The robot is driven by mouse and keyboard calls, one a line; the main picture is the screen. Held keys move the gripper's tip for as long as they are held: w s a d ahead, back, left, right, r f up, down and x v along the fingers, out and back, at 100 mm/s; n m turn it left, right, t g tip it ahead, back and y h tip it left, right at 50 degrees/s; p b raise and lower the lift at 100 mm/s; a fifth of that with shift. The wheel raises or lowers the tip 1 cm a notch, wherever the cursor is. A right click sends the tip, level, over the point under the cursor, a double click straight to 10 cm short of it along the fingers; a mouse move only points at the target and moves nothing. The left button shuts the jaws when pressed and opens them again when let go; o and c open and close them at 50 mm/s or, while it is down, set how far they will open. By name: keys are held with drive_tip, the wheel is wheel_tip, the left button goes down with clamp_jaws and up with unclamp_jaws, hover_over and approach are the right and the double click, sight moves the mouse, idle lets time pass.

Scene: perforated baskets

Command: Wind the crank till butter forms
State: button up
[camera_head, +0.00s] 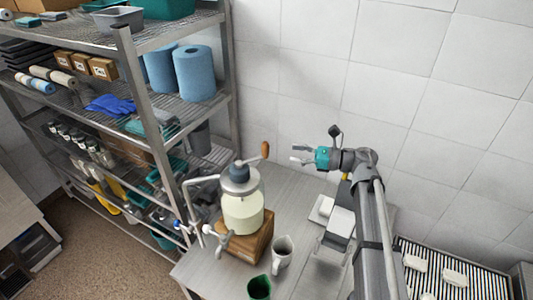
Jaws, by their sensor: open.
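A butter churn with a pale cream-coloured jar (243,214) stands upright on a wooden block (258,243) on the metal table (308,187). Its grey top carries a crank with an upright brown wooden handle (265,149), which points toward the back right. My gripper (297,154) is open and empty, with its fingers pointing left at the handle. In the picture it is a short way right of the handle and apart from it. The jar's contents look pale; I cannot tell whether there is butter.
A grey-white jug (282,252) and a green cup (259,287) stand in front of the churn. A white-topped device (340,221) sits under my arm. Metal shelving (135,75) with blue paper rolls (194,73) rises close on the left. A tiled wall is behind.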

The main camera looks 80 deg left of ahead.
sight(265, 155)
drive_tip(key=w+d+m+t+y, duration=0.1)
drive_tip(key=w+d+f+m+y, duration=0.1)
drive_tip(key=w+y, duration=0.1)
drive_tip(key=shift+w+f+t+b, duration=0.15)
drive_tip(key=shift+w+t+b, duration=0.1)
drive_tip(key=shift+t+b, duration=0.15)
drive_tip(key=shift+s, duration=0.1)
drive_tip(key=x, duration=1.3)
drive_tip(key=shift+s+a, duration=0.15)
drive_tip(key=shift+s, duration=0.2)
clamp_jaws()
